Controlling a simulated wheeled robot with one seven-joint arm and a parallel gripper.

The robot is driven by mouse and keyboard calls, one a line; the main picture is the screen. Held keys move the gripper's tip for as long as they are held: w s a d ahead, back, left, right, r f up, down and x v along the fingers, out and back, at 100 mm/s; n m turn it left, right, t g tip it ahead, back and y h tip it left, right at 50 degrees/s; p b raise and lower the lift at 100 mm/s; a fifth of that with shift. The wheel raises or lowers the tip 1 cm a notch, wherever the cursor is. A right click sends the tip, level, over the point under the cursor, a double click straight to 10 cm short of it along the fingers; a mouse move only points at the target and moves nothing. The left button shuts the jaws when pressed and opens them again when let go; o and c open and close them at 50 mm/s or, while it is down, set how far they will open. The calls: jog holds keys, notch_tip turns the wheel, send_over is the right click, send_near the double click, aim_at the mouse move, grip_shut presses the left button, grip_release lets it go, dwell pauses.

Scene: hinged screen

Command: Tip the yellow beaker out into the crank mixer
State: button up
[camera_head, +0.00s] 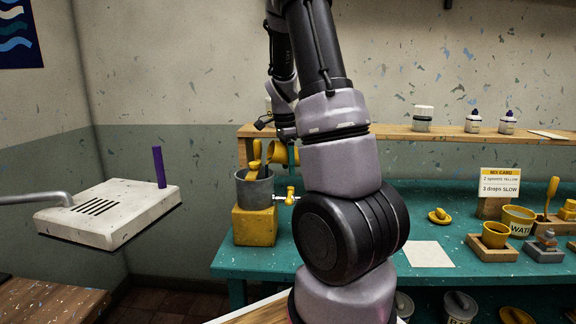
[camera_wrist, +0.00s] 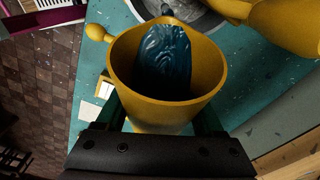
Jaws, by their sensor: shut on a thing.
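The crank mixer is a grey pot (camera_head: 255,190) on a yellow block (camera_head: 254,225), with a yellow crank (camera_head: 288,196) at its right side. A yellow part (camera_head: 255,155) rises from the pot. My gripper (camera_head: 291,154) is shut on the yellow beaker (camera_head: 278,152), which is tilted above the right side of the pot. In the wrist view the beaker (camera_wrist: 150,112) sits between my green fingers (camera_wrist: 166,118). A dark blue, glossy, rippled mass (camera_wrist: 166,58) shows inside it. The pot (camera_wrist: 215,18) shows just beyond its rim. I cannot see anything falling from the beaker.
A wooden shelf (camera_head: 400,131) with bottles runs behind the teal bench (camera_head: 380,205). A mix card (camera_head: 500,182), a yellow water cup (camera_head: 518,220) and another yellow cup (camera_head: 495,235) stand at right. A white slab (camera_head: 110,212) is at left. My arm hides the bench middle.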

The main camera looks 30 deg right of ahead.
aim_at(286, 154)
dwell(0.5)
jog(key=shift+r+h, duration=0.55)
jog(key=shift+h, duration=0.35)
jog(key=shift+a+r+g+h, duration=0.1)
jog(key=shift+r+g+h, duration=0.3)
jog(key=shift+h, duration=0.5)
jog(key=shift+r, duration=0.1)
dwell(0.4)
jog(key=shift+a+r+h, duration=0.2)
jog(key=shift+r+h, duration=0.3)
jog(key=shift+h, duration=0.2)
dwell(0.6)
